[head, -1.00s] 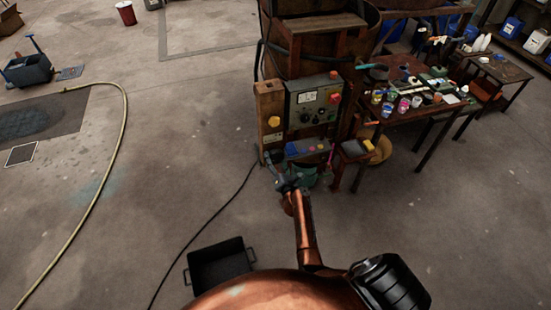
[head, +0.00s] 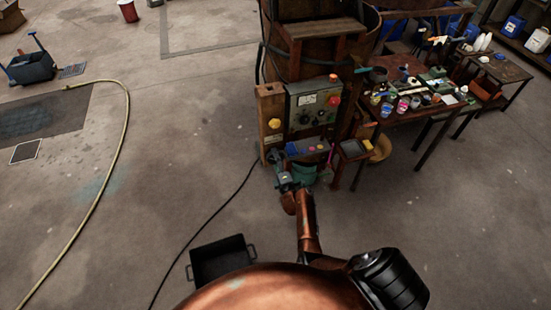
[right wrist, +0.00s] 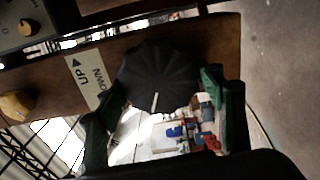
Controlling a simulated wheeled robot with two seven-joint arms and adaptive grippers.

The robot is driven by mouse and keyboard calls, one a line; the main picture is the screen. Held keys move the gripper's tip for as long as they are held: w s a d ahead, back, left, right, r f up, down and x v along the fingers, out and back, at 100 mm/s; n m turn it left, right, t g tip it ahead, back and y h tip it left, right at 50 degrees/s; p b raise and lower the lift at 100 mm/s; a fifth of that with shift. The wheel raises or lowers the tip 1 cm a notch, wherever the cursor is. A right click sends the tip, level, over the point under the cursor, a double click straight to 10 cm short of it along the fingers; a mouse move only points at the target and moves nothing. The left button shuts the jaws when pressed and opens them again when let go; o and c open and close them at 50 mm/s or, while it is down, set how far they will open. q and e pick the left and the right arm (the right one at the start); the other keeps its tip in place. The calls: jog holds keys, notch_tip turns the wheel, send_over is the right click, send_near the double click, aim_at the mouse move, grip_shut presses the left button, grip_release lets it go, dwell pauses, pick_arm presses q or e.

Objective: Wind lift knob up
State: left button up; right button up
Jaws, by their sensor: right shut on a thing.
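The lift knob (right wrist: 157,78) is a black fluted round knob with a white pointer line, on a wooden post. A white label (right wrist: 85,78) beside it reads UP and DOWN with an arrow. My right gripper (right wrist: 162,92) is shut on the knob, one green-padded finger on each side of its rim. The pointer line faces the lower part of the wrist view. In the head view, my right gripper (head: 277,160) is at the lower part of the wooden post (head: 271,110) and hides the knob. My left gripper is not in view.
A control box (head: 313,105) with a red button is right of the post, above a small shelf of coloured items (head: 308,147). A cluttered table (head: 425,105) stands to the right. A black tray (head: 221,262) and a cable lie on the floor.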

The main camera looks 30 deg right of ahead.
jog(key=shift+m, duration=0.5)
jog(key=shift+a, duration=0.1)
jog(key=o, duration=1.1)
jog(key=shift+v, duration=3.8)
